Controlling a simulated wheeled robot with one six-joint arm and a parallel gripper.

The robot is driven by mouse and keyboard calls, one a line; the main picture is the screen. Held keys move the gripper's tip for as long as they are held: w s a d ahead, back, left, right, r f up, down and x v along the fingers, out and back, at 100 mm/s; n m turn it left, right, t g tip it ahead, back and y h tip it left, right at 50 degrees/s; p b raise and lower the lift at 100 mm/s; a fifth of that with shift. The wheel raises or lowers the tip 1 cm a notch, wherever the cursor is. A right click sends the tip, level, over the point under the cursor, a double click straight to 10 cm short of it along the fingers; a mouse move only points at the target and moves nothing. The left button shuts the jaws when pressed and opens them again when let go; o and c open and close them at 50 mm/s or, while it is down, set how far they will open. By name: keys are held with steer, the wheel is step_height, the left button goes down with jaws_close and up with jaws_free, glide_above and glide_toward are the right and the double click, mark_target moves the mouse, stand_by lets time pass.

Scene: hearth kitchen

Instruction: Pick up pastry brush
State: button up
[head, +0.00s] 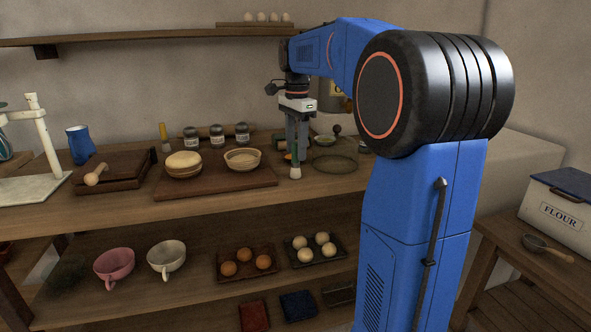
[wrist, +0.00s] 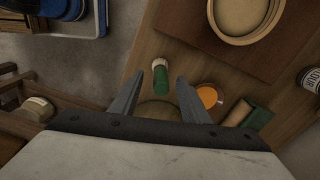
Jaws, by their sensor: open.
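The pastry brush (head: 295,172) shows in the head view just below my gripper (head: 297,155), with a pale bristle end and a green part above it. My fingers hide part of it. In the wrist view the brush (wrist: 161,82) lies between the tips of my two fingers, which stand apart on either side of it. My gripper (wrist: 160,76) points down at the worktop and is open. I cannot tell whether either finger touches the brush.
Several jars (head: 243,133) and a green item (wrist: 258,118) are nearby. A shelf (head: 150,38) runs above.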

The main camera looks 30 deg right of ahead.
mark_target(296, 162)
steer(key=shift+f, duration=1.95)
steer(key=shift+c, duration=0.3)
jaws_close()
steer(key=shift+w+r, duration=0.1)
steer(key=shift+r, duration=0.1)
